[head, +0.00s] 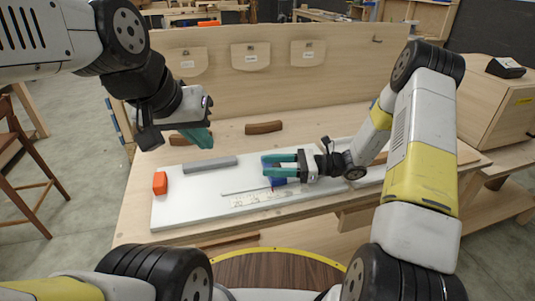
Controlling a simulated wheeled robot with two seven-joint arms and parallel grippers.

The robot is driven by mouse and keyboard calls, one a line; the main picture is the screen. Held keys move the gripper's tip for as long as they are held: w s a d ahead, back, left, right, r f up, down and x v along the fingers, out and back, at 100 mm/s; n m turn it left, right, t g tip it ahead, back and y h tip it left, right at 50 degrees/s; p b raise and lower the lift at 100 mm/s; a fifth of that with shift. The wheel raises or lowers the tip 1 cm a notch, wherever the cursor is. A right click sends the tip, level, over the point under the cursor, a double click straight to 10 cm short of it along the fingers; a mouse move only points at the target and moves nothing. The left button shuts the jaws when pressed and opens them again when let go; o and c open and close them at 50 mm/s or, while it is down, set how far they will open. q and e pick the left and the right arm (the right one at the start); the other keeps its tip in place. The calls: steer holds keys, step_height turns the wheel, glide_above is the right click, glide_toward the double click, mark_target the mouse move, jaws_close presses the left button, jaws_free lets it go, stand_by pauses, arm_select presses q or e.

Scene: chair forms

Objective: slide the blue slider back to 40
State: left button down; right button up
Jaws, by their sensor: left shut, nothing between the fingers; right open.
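The blue slider (278,182) sits on the white board (180,211), beside a printed scale (252,198) and a thin groove. The scale's numbers are too small to read. My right gripper (266,165) comes in from the right, low over the board, with its two teal fingers apart. The fingers lie over or around the slider and hide part of it; I cannot tell whether they touch it. My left gripper (203,138) hangs above the far left of the board, shut and empty.
An orange block (160,183) stands at the board's left end and a grey bar (209,164) lies along its far left. Curved brown wooden pieces (264,127) lie behind the board. An upright wooden panel (340,70) with labelled pockets closes the bench's back.

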steer(key=shift+a, duration=1)
jaws_close()
stand_by(0.7)
